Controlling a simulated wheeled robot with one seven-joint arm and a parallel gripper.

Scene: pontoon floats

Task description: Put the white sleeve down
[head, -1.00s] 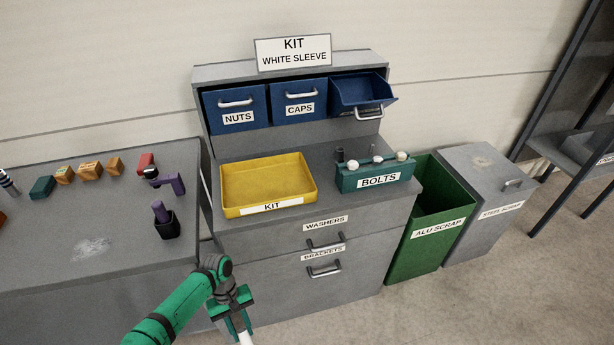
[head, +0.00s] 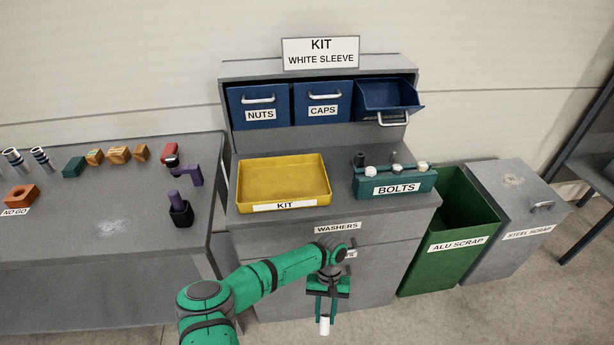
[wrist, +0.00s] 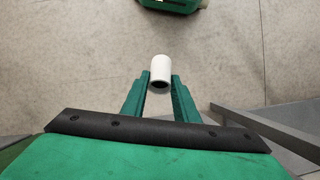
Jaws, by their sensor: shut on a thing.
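The white sleeve (head: 324,325) hangs below my gripper (head: 326,302), in front of the grey cabinet and lower than its top. In the wrist view the sleeve (wrist: 161,72) is a short white tube with a dark bore, between the two green fingertips of my gripper (wrist: 160,80). The fingers are shut on it. The floor shows beneath it. The yellow tray labelled KIT (head: 243,190) stands on the cabinet top, up and left of my gripper, and looks empty. A sign reading KIT WHITE SLEEVE (head: 320,52) stands above the drawers.
A teal BOLTS rack (head: 394,188) stands right of the tray. Blue bins stand behind, the right one (head: 390,95) tilted open. The green ALU SCRAP bin (head: 440,270) and grey STEEL SCRAP bin (head: 530,232) stand to the right. A bench (head: 60,235) with several parts is at left.

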